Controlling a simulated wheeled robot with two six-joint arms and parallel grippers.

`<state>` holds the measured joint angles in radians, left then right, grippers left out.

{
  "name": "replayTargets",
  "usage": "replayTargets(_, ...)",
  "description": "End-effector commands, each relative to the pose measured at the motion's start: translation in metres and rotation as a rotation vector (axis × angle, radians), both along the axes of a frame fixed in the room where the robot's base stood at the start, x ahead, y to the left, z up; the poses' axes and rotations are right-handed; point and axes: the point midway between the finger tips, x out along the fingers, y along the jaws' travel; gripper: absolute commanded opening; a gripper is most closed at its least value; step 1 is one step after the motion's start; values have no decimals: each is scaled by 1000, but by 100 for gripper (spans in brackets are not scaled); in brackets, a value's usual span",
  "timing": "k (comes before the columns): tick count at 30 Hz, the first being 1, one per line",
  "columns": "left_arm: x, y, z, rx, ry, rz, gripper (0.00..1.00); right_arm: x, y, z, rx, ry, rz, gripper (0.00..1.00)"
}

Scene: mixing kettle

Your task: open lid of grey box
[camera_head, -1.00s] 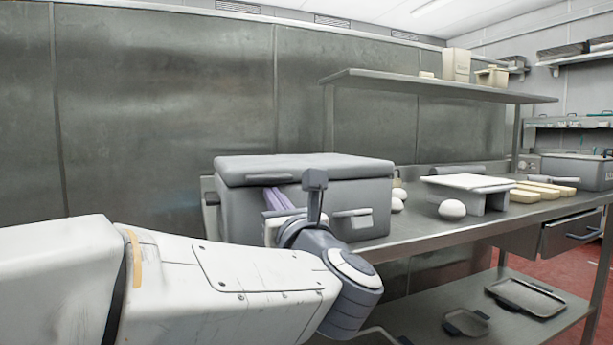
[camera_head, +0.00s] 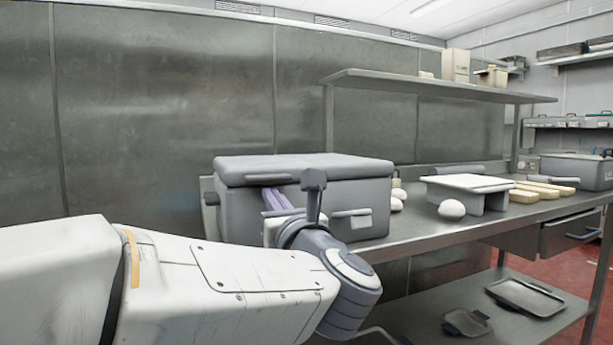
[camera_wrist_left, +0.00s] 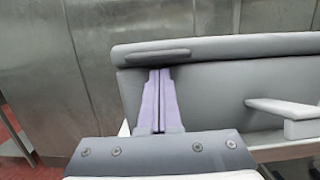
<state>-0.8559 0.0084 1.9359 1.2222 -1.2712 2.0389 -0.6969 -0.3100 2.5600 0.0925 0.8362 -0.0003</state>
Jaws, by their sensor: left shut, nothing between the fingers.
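The grey box (camera_head: 365,195) stands on the steel table with its lid (camera_head: 300,168) down flat on top. In the left wrist view the lid (camera_wrist_left: 235,45) spans the upper part, with a darker lip (camera_wrist_left: 158,58) jutting out at its front edge. My left gripper (camera_head: 274,190) is shut and empty at the box's front. Its purple fingers (camera_wrist_left: 160,75) point up, with the tips right under the lip. I cannot tell whether they touch it. My wrist hides part of the box front. My right gripper is not in view.
A light front handle (camera_head: 352,212) sits to the right of my left gripper, also in the left wrist view (camera_wrist_left: 290,115). A white egg (camera_head: 451,209), a white board (camera_head: 470,182) and pale blocks (camera_head: 540,190) lie right of the box. A shelf (camera_head: 440,86) hangs above the table.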

Motion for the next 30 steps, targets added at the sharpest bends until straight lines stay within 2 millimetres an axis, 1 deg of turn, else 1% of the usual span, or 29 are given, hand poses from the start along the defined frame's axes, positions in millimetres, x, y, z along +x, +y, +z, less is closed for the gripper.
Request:
replayTargets(11, 0, 0, 2, -1, 0, 0, 0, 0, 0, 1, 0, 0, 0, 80)
replayTargets(30, 8, 3, 64, -3, -2, -1, 0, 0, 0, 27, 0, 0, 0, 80)
